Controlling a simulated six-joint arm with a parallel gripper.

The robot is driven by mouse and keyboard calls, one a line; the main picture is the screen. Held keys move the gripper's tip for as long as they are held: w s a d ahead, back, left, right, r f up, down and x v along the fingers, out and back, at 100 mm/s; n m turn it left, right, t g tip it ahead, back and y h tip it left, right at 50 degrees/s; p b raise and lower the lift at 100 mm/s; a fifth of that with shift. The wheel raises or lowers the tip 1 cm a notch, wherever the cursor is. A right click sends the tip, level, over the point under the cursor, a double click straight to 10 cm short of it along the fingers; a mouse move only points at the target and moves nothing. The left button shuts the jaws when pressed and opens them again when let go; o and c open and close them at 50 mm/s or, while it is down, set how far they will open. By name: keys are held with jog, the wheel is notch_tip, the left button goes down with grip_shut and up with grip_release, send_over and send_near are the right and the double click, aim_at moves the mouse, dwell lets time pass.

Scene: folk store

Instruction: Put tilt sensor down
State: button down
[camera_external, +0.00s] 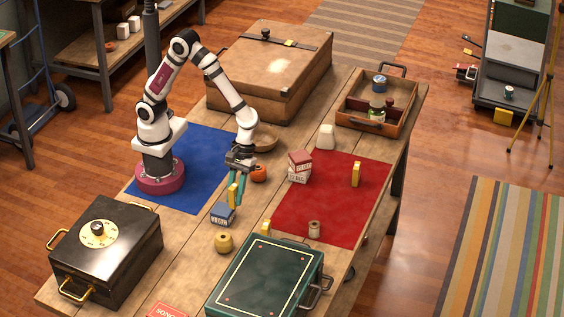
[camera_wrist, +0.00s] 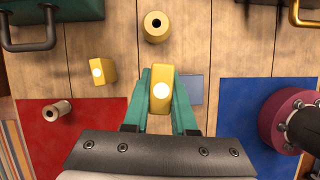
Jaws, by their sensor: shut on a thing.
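The tilt sensor, a yellow block with a white round face, is held in the wrist view (camera_wrist: 161,92). It also shows in the external view (camera_external: 233,194). My gripper (camera_wrist: 160,88) has green fingers, shut on its two sides. In the external view my gripper (camera_external: 237,188) points down over the wooden table between the blue mat (camera_external: 205,150) and the red mat (camera_external: 330,210). A small blue box (camera_external: 222,213) stands just below and beside the sensor. The exact height of the sensor above the table is hard to tell.
A similar yellow block (camera_wrist: 102,70) stands near the red mat, another (camera_external: 356,174) on it. A yellow spool (camera_external: 224,242), tan spool (camera_external: 314,229) and orange spool (camera_external: 259,173) stand around. A green case (camera_external: 265,280) and black box (camera_external: 105,245) take the front. Much of the red mat is bare.

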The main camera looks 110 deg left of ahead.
jog(key=shift+s+d+r, duration=0.35)
jog(key=shift+d, duration=0.05)
jog(key=w+a+n+t, duration=0.2)
jog(key=a+n, duration=0.3)
jog(key=a, duration=0.4)
jog(key=n+t+y, duration=0.3)
jog(key=n+y, duration=0.2)
jog(key=n, duration=0.9)
send_over(261, 136)
jog(key=w+d, duration=0.2)
jog(key=d, duration=0.2)
notch_tip(261, 136, down, 6)
jog(key=shift+s+f, duration=0.1)
jog(key=shift+s, duration=0.05)
notch_tip(261, 136, down, 3)
jog(key=shift+a+f, duration=0.1)
jog(key=shift+a, duration=0.05)
jog(key=shift+f, duration=0.35)
